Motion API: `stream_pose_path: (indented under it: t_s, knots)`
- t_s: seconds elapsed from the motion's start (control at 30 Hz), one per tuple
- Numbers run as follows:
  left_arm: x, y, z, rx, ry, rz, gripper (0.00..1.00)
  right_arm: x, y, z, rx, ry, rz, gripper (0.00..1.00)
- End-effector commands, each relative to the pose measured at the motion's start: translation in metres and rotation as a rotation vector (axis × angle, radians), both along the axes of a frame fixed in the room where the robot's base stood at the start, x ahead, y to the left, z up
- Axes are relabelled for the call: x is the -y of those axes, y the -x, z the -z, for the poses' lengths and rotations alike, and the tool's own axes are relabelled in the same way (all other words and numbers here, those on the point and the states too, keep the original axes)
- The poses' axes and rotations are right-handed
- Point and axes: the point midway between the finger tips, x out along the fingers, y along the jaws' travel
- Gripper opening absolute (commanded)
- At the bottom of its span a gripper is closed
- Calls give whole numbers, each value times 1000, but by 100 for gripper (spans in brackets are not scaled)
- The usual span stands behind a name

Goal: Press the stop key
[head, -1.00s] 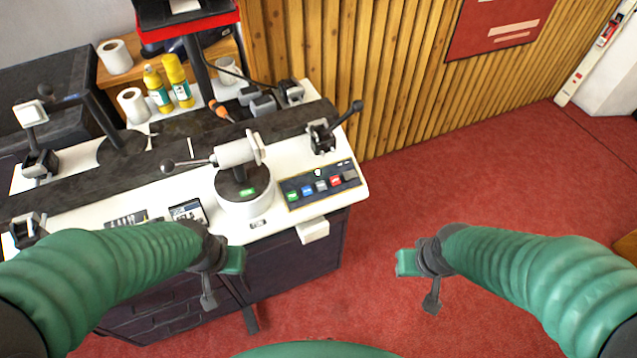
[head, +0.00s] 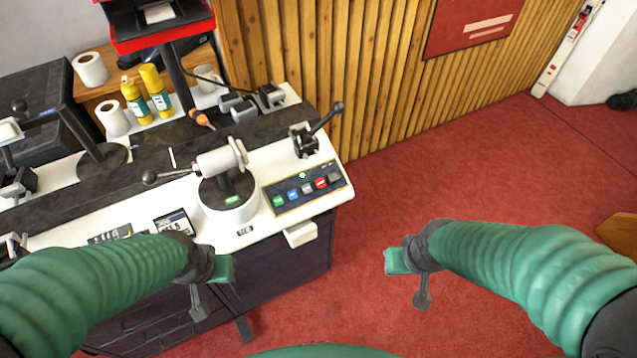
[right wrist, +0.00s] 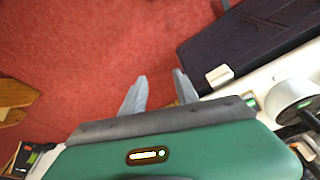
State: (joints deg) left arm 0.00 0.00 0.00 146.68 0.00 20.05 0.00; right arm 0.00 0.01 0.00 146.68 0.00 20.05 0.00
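The key panel (head: 305,188) is a dark strip on the front right of the white bench top. The key labels are too small to read. My left gripper (head: 215,290) hangs in front of the bench, left of and nearer than the panel; its finger gap is unclear. My right gripper (head: 408,282) is over the red floor, right of the bench. The right wrist view shows its two grey fingers (right wrist: 160,77) apart and empty.
A white round pedestal (head: 228,205) with a lever stands just left of the panel. A black lever (head: 322,128) stands behind it. A white block (head: 300,234) juts from the bench front. Glue bottles (head: 148,92) and paper rolls stand farther back.

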Motion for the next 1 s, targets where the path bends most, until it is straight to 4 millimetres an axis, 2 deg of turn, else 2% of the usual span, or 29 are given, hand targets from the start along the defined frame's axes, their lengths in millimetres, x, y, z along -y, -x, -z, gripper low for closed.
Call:
stream_pose_path:
  t_s: [0.3, 0.6, 1.0]
  knots:
    - [0, 0, 0, 0, 0, 0, 0, 0, 0, 0, 0, 0, 0, 36]
    - [0, 0, 0, 0, 0, 0, 0, 0, 0, 0, 0, 0, 0, 0]
    - [0, 0, 0, 0, 0, 0, 0, 0, 0, 0, 0, 0, 0, 0]
